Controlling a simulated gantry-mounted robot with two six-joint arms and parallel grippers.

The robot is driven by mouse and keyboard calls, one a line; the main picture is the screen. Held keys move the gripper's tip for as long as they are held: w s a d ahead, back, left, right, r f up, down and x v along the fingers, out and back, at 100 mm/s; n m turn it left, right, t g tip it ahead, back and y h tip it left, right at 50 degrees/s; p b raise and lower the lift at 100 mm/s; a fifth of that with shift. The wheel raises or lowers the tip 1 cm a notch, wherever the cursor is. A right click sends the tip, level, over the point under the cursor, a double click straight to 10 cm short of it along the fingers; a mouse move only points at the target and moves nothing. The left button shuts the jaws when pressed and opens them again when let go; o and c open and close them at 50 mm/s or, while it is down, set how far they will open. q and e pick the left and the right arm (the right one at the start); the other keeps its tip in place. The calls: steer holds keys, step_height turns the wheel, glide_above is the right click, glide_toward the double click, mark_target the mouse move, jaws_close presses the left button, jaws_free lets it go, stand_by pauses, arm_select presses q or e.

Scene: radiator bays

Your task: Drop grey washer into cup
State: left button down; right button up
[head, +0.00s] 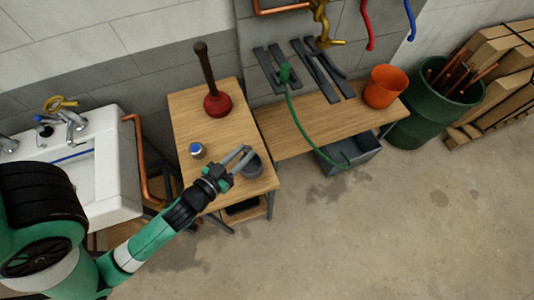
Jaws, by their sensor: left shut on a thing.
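A dark grey cup (253,168) stands on the small wooden table near its front right edge. My left gripper (248,153) reaches in from the lower left, with its fingertips at the cup's far rim, partly over it in the picture. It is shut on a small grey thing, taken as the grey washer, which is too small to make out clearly. I cannot tell the height of the fingertips above the cup. My right gripper is not in view.
A blue-topped can (197,151) and a red plunger (217,104) stand on the same table (185,110). A white sink (120,185) is left. A bench (300,130) with an orange bucket (385,86) and green hose is right. A green barrel (430,110) stands beyond. The floor is clear.

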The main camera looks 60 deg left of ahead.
arm_select(q)
steer(key=s+a, duration=0.1)
steer(key=b, duration=0.6)
glide_above(243, 170)
step_height(243, 170, down, 7)
steer(key=shift+r, duration=0.15)
steer(key=shift+d, duration=0.1)
steer(key=shift+r, duration=0.1)
steer(key=c, duration=0.5)
jaws_free()
steer(key=shift+c, duration=0.2)
